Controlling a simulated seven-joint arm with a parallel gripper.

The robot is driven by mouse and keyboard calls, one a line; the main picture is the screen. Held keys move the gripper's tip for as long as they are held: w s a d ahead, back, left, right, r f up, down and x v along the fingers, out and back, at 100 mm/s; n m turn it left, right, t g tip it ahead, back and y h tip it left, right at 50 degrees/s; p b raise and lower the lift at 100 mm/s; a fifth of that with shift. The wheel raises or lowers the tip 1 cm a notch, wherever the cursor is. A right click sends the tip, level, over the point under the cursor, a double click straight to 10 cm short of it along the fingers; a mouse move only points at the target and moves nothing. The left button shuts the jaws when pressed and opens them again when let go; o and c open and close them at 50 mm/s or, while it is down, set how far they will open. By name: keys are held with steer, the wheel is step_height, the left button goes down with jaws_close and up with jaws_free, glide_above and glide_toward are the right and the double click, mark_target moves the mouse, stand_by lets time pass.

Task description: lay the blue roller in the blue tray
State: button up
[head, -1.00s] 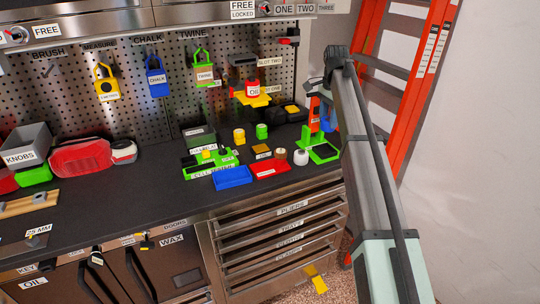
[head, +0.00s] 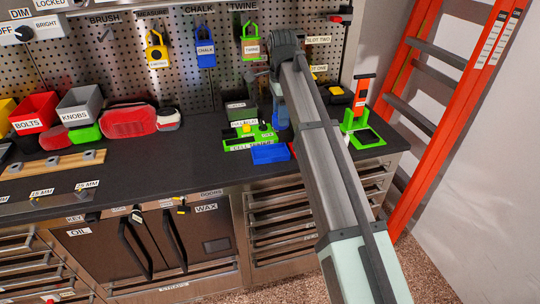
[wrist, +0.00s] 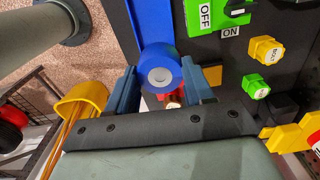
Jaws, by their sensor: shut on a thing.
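The blue roller (wrist: 160,58) sits between the two fingers of my gripper (wrist: 160,84) in the wrist view, its pale round core facing the camera. My gripper is shut on it. In the head view my gripper (head: 283,118) is largely hidden behind my arm, above the bench just behind and right of the blue tray (head: 268,154). The tray stands at the bench front, its right end close to my arm. In the wrist view a blue strip of the tray (wrist: 150,18) shows beyond the roller, which appears above its near end.
The green cell tester (head: 243,140) stands left of and behind the tray; it also shows in the wrist view (wrist: 218,12). A green stand (head: 366,137) is right of my arm. Yellow (wrist: 264,50) and green (wrist: 255,87) knobs stand nearby.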

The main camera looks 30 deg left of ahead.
steer(key=s+a, duration=0.2)
glide_above(270, 155)
steer(key=shift+f, duration=5.05)
steer(key=shift+f, duration=0.1)
steer(key=o, duration=1.1)
steer(key=shift+o, duration=0.2)
step_height(270, 155, up, 12)
